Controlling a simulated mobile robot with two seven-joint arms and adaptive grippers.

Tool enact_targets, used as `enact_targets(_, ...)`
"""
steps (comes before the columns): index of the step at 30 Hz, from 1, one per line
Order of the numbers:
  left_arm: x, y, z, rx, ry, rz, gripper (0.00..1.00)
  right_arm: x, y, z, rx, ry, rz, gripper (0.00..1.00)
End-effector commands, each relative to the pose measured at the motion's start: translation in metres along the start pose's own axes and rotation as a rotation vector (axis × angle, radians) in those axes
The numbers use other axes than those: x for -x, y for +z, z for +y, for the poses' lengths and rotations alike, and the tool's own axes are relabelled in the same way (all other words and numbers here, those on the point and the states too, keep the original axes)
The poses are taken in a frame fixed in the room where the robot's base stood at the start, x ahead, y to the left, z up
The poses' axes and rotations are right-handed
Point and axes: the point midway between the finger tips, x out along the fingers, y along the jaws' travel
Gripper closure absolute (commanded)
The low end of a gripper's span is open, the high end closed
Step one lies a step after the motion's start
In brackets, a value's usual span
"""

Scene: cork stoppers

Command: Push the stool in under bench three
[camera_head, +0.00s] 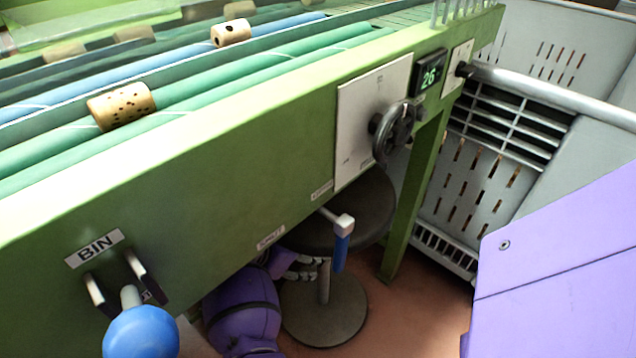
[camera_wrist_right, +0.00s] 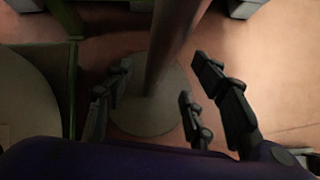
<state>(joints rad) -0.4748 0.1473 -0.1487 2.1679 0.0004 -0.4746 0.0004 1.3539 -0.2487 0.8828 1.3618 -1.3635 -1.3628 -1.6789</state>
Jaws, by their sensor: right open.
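The stool has a dark round seat (camera_head: 368,212), a thin post (camera_head: 323,284) and a round grey base (camera_head: 340,318). In the head view it stands at the green bench (camera_head: 215,165), whose front hides part of the seat. My right gripper (camera_head: 304,267) is low beside the post, below the bench's front edge. In the right wrist view its dark fingers (camera_wrist_right: 155,88) are spread, with the post (camera_wrist_right: 168,45) passing between them and the base (camera_wrist_right: 145,110) below. Contact with the post cannot be told. My left gripper is not in view. No bench number three is legible.
A blue-handled lever (camera_head: 341,250) hangs in front of the seat. A handwheel (camera_head: 394,134) and a blue knob (camera_head: 141,332) stick out from the bench front. A green bench leg (camera_head: 415,195) stands right of the stool. Reddish floor (camera_head: 425,315) is open at the lower right.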

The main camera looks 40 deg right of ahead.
Motion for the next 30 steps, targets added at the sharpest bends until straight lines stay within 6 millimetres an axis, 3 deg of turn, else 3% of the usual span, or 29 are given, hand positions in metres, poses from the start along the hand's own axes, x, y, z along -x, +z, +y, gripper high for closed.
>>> enact_targets(13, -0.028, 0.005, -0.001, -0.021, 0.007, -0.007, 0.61, -0.062, -0.001, 0.001, -0.001, -0.001, -0.001, 0.49)
enact_targets(26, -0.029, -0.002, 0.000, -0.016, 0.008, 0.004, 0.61, -0.071, 0.000, 0.000, -0.001, 0.000, 0.000, 0.49)
enact_targets(30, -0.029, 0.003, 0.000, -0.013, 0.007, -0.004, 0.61, -0.071, 0.000, 0.000, 0.000, 0.000, 0.000, 0.66)
